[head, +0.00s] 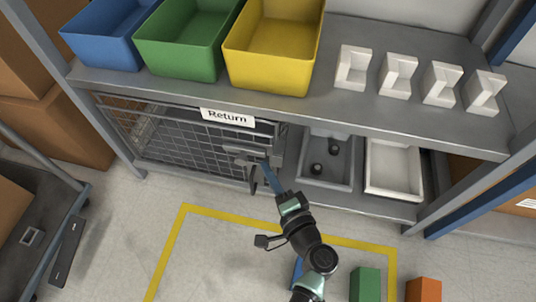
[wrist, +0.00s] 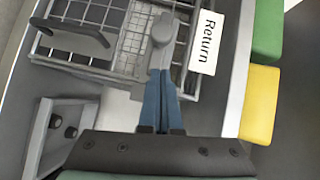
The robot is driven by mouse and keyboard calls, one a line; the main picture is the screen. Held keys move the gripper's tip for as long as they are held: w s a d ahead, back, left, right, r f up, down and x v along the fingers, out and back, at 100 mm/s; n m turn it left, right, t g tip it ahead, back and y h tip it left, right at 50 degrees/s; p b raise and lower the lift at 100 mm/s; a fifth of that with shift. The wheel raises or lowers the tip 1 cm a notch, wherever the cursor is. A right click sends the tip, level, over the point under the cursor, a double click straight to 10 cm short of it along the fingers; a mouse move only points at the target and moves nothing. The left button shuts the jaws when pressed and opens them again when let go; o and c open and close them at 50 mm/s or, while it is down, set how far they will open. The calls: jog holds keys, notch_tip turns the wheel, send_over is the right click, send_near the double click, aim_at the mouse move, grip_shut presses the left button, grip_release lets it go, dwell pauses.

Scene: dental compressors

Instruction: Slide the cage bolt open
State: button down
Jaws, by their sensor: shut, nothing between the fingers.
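The wire cage (head: 185,140) is under the shelf, with its mesh front shut as far as I can see. The grey bolt (head: 238,153) sits at the cage's upper right corner, below the Return sign (head: 227,117). In the wrist view the bolt's round knob (wrist: 163,28) shows just beyond my fingertips. My gripper (head: 267,168) has its blue fingers shut together and empty. In the wrist view my gripper (wrist: 161,74) points at the bolt and overlaps its lower end; I cannot tell whether it touches. A dark handle (wrist: 75,30) stands out from the cage front.
A grey tray (head: 327,172) with dark round items and a white tray (head: 393,168) stand right of the cage. Blue, green and yellow bins (head: 270,60) and several white blocks are on the shelf above. The floor inside the yellow tape (head: 178,235) is mostly clear.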

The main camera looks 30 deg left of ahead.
jog(key=p+v, duration=0.3)
jog(key=v, duration=0.7)
jog(key=shift+d+p, duration=0.15)
jog(key=shift+p, duration=0.25)
